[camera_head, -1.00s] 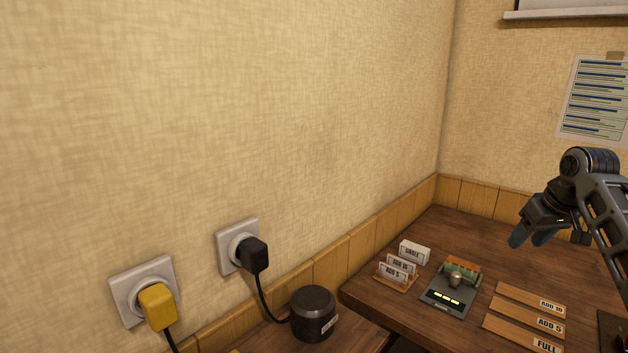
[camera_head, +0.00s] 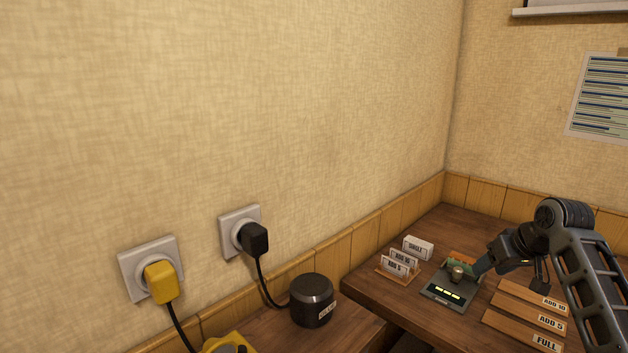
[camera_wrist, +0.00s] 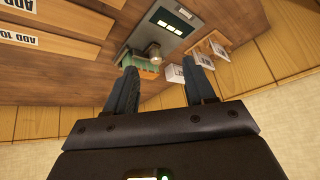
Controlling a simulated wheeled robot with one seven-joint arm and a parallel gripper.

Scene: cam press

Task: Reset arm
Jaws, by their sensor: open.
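My gripper (camera_head: 484,266) is open and empty in the head view, above the table beside the small grey device with a round knob (camera_head: 448,294). In the wrist view my gripper (camera_wrist: 162,80) shows two dark fingers spread apart, with nothing between them. The device (camera_wrist: 168,24) also shows there beyond the fingertips, with its lit display, knob and green part.
A card holder (camera_head: 396,274) with labelled cards and a white SINGLE block (camera_head: 418,247) stand left of the device. Wooden strips (camera_head: 522,312) labelled ADD 10, ADD 5 and FULL lie right of it. A dark cylinder (camera_head: 312,301) and two wall plugs are at left.

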